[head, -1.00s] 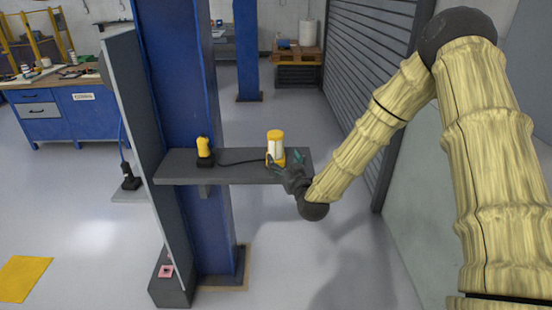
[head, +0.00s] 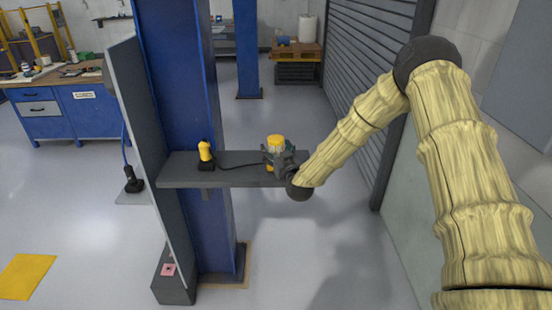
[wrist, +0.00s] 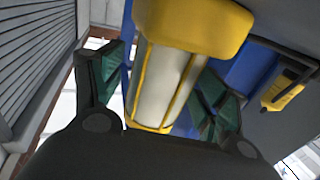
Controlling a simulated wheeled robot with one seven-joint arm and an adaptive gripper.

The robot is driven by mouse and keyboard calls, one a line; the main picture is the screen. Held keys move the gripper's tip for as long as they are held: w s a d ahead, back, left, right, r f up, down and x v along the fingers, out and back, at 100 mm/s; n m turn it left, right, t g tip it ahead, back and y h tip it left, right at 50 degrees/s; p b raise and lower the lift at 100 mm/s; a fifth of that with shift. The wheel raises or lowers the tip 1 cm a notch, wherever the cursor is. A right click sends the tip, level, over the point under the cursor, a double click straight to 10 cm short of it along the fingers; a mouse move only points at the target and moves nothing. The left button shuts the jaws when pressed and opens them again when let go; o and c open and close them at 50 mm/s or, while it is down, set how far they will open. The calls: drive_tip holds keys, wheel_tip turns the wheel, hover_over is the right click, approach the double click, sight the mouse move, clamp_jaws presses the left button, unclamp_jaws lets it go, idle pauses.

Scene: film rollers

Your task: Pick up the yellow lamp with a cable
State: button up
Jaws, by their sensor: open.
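The yellow lamp (head: 275,139) has a yellow cap and a pale white body, and stands upright on a grey shelf (head: 235,178). A dark cable runs left from near it to a small yellow-and-black device (head: 205,151). My gripper (head: 279,154) is at the lamp, covering much of its lower body in the head view. In the wrist view my open gripper (wrist: 163,82) has one green-padded finger on each side of the lamp (wrist: 192,25). A gap shows at the left finger; contact on the right is unclear.
A blue column (head: 178,85) and a grey upright panel (head: 140,115) stand at the shelf's left. The yellow device also shows at right in the wrist view (wrist: 284,90). A roller shutter (head: 365,75) rises behind my arm. Open floor lies before the shelf.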

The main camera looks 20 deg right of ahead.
drive_tip(key=c, duration=1.3)
drive_tip(key=shift+w, duration=0.1)
drive_tip(key=shift+c, duration=0.3)
drive_tip(key=shift+r, duration=0.1)
